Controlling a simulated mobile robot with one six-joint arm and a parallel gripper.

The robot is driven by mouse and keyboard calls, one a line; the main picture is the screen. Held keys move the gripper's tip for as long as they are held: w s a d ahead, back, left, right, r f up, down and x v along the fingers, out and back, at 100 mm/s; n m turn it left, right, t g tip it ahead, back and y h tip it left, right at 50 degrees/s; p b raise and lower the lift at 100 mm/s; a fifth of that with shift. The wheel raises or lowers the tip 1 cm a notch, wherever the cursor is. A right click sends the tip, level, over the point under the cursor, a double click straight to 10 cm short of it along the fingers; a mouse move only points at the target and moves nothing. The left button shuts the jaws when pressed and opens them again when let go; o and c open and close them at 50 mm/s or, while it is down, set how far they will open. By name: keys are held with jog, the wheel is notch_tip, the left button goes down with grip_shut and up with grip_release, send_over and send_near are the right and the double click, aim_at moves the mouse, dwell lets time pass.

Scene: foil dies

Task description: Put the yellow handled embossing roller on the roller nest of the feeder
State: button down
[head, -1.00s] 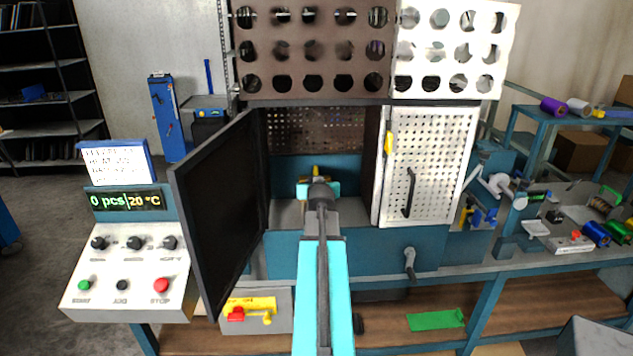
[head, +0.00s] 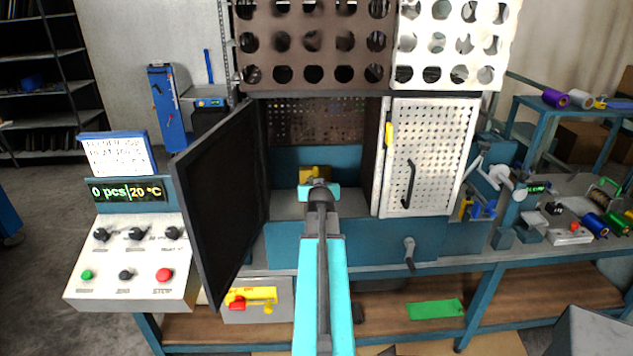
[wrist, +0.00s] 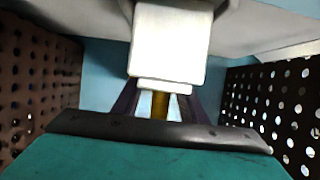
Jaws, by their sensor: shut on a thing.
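My gripper (head: 319,187) reaches through the open front of the machine, seen from behind in the head view. In the wrist view its dark fingers (wrist: 159,101) are shut on a narrow yellow piece, taken as the handle of the yellow handled embossing roller (wrist: 160,106). A pale block (wrist: 170,42) stands just beyond the fingertips; I cannot tell whether it belongs to the roller or the machine. In the head view a yellow shape (head: 315,172) shows just past the gripper, partly hidden by it. I cannot make out the roller nest.
A dark door (head: 222,200) stands open left of the opening. A white perforated door (head: 428,155) covers the right side. Perforated walls flank my gripper in the wrist view (wrist: 37,88). A control panel (head: 132,255) stands at left; a bench with spools (head: 596,225) at right.

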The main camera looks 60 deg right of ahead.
jog(key=shift+r, duration=0.1)
jog(key=c, duration=1.1)
grip_release()
jog(key=shift+s+a, duration=0.15)
jog(key=shift+b+v, duration=0.75)
jog(key=shift+v, duration=2.1)
jog(key=shift+s+a+b, duration=0.1)
jog(key=shift+b, duration=0.6)
jog(key=shift+b, duration=0.3)
jog(key=b, duration=0.1)
jog(key=a+b, duration=0.1)
jog(key=b, duration=0.1)
jog(key=shift+s+r, duration=0.15)
jog(key=shift+s, duration=0.15)
jog(key=b+v, duration=0.1)
jog(key=b, duration=0.3)
jog(key=shift+s+a+r+b, duration=0.1)
jog(key=shift+s+a+b, duration=0.1)
jog(key=shift+s+b, duration=0.1)
